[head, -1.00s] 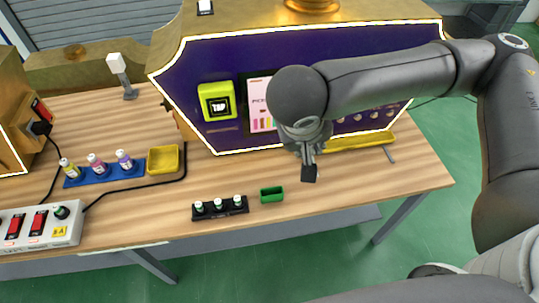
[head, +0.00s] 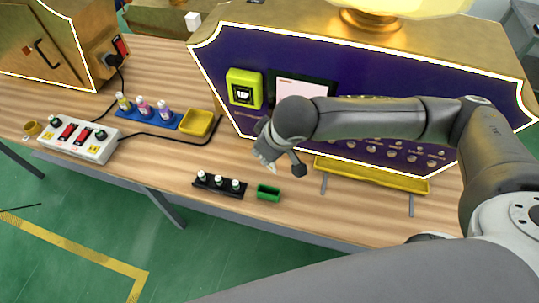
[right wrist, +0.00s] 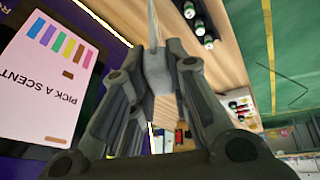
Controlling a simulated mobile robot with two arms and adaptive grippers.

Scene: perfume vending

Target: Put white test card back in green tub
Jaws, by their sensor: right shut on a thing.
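The small green tub (head: 268,193) stands on the wooden table near its front edge, right beside a black vial rack. No card shows in it. My right gripper (head: 267,165) hangs in front of the vending machine, behind and above the tub in the head view. In the right wrist view its fingers (right wrist: 156,55) are closed on a thin pale strip (right wrist: 153,22), which looks like the white test card seen nearly edge-on. The card cannot be made out clearly in the head view. My left gripper is not in view.
The black rack (head: 220,186) holds several vials with white caps. A yellow tray (head: 197,122) and a blue bottle rack (head: 165,122) stand at left, with a switch box (head: 78,139). The purple machine front (head: 220,62) with its yellow ledge (head: 372,175) is close behind the gripper.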

